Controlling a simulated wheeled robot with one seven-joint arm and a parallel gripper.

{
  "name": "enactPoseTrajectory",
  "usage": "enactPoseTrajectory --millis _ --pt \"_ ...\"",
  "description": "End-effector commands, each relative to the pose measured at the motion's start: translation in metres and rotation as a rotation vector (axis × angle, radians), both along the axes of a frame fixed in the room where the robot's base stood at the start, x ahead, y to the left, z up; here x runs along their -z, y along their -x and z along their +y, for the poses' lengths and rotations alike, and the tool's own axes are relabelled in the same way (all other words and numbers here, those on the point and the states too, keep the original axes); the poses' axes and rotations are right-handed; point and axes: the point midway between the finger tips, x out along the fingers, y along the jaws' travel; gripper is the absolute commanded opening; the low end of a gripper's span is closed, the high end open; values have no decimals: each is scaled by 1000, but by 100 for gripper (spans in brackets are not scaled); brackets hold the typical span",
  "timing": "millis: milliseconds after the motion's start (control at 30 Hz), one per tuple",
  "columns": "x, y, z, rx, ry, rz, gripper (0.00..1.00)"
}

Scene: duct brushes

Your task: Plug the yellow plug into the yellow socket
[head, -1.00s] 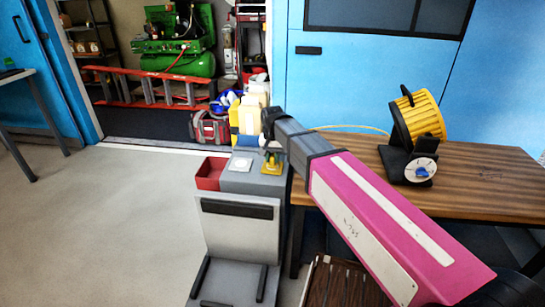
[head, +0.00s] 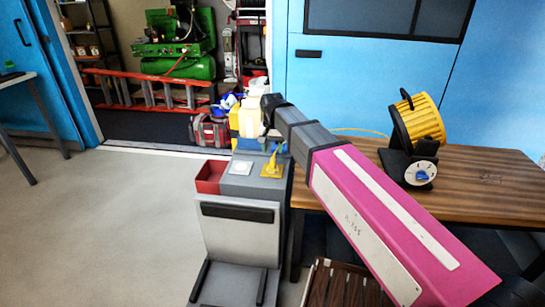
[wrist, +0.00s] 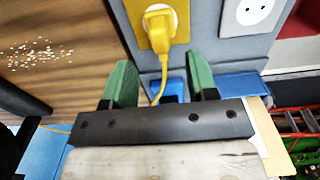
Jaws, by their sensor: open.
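The yellow socket (wrist: 181,14) is a square plate on the grey cabinet top; it also shows in the head view (head: 265,175). The yellow plug (wrist: 159,24) stands at the middle of this plate, against its face, with its yellow cord (wrist: 160,85) trailing back between my fingers. How deep its pins sit is hidden. My gripper (wrist: 160,72) is open, with green fingers apart on either side of the cord, backed off from the plug and holding nothing. In the head view the fingers are too small to make out.
A white socket (head: 240,167) and a red bin (head: 210,176) sit left of the yellow socket. A wooden table (head: 480,185) with a yellow drum-shaped device (head: 423,118) stands to the right.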

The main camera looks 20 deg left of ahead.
Motion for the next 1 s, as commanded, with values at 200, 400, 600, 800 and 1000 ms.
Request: enactPoseTrajectory --millis 200,400,600,800,1000 --pt "-31 0 0 0 0 0 53" --pt "-43 0 0 0 0 0 53" --pt "-45 0 0 0 0 1 53" --pt "-45 0 0 0 0 1 53" --pt "-45 0 0 0 0 1 53"
